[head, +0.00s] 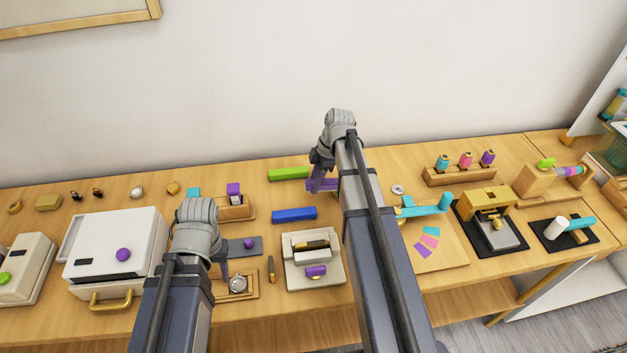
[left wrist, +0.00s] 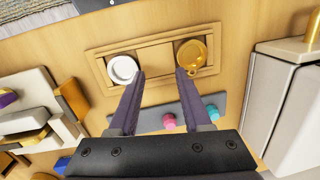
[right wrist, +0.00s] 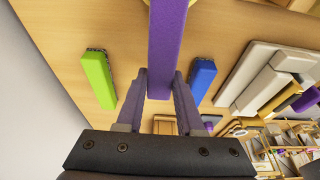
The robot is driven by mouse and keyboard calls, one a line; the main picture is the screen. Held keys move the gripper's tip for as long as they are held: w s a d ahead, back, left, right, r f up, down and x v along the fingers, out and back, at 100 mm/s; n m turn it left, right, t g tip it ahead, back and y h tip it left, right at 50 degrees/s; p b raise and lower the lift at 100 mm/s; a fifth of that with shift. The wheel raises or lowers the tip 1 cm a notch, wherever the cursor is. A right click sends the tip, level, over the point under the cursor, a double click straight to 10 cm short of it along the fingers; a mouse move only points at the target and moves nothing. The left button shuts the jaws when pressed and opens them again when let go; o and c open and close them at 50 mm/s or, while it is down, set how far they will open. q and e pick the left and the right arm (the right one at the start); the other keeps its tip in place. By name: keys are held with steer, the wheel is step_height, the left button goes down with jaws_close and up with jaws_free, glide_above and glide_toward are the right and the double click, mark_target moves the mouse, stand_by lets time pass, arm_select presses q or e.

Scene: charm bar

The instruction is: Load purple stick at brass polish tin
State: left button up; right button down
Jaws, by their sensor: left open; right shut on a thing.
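A purple stick (right wrist: 166,45) is between the fingers of my right gripper (right wrist: 160,80), which is shut on it. In the head view the purple stick (head: 321,187) shows partly behind my right arm, between the green and blue sticks; whether it touches the table is unclear. My left gripper (left wrist: 160,74) is open and empty, above the front of a wooden tray (left wrist: 103,73). The tray holds a round silver tin (left wrist: 122,69) at left and a round brass-coloured tin (left wrist: 192,55) at right, in the left wrist view. My left arm hides the brass-coloured one in the head view.
A green stick (head: 288,174) and a blue stick (head: 294,214) lie near the right gripper. A cream press-like block (head: 333,272) with a purple knob stands in front. A white box (head: 115,245) with a brass handle is at left. A colour-swatch board (head: 445,248) is right of my right arm.

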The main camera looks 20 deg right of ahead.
arm_select(q)
steer(key=shift+f+b, duration=0.35)
steer(key=shift+b, duration=0.05)
arm_select(e)
steer(key=shift+f, duration=0.35)
stand_by(0.4)
stand_by(0.5)
step_height(320, 180, up, 7)
steer(key=p, duration=0.7)
arm_select(q)
step_height(320, 180, up, 7)
